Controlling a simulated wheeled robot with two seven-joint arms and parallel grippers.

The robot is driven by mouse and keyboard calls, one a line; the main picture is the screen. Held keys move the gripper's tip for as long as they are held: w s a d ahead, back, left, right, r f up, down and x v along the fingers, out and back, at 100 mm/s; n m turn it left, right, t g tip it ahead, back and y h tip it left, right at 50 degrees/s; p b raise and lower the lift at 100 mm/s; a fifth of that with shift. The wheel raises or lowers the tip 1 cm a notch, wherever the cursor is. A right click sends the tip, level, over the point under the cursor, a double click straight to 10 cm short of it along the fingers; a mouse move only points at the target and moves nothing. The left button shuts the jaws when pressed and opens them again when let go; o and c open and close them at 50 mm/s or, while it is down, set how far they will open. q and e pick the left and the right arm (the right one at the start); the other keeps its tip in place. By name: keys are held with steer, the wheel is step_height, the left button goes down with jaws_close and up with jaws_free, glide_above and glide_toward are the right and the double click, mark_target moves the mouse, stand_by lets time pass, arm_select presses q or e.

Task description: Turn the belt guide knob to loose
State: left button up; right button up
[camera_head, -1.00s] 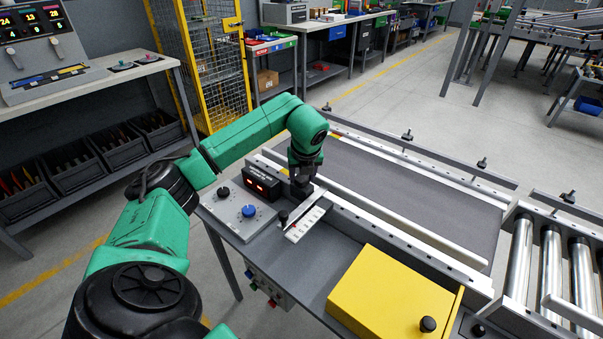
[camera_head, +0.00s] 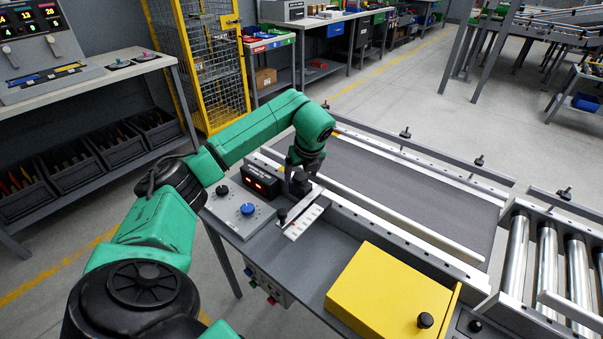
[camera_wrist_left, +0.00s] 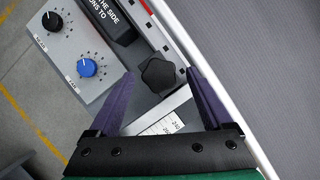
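The belt guide knob (camera_wrist_left: 158,73) is a black lobed knob beside the belt, at the upper end of a white scale (camera_wrist_left: 160,125). In the head view the knob (camera_head: 300,186) shows just below my left gripper (camera_head: 302,168). In the left wrist view my left gripper (camera_wrist_left: 160,76) is open, its two purple fingers apart on either side of the knob. A gap shows between the knob and each finger; I cannot tell how far down the fingers reach. The knob's marking is not readable. My right gripper is not in view.
A panel with a blue knob (camera_head: 247,209) and a black knob (camera_head: 222,190) lies left of the guide knob. A black display box (camera_head: 262,181) stands close by. A yellow cover (camera_head: 390,292) sits at front right. The grey belt (camera_head: 400,185) is empty.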

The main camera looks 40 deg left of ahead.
arm_select(q)
steer(key=p+v, duration=0.1)
steer(key=v, duration=1.3)
steer(key=shift+r, duration=0.25)
steer(key=shift+f, duration=0.1)
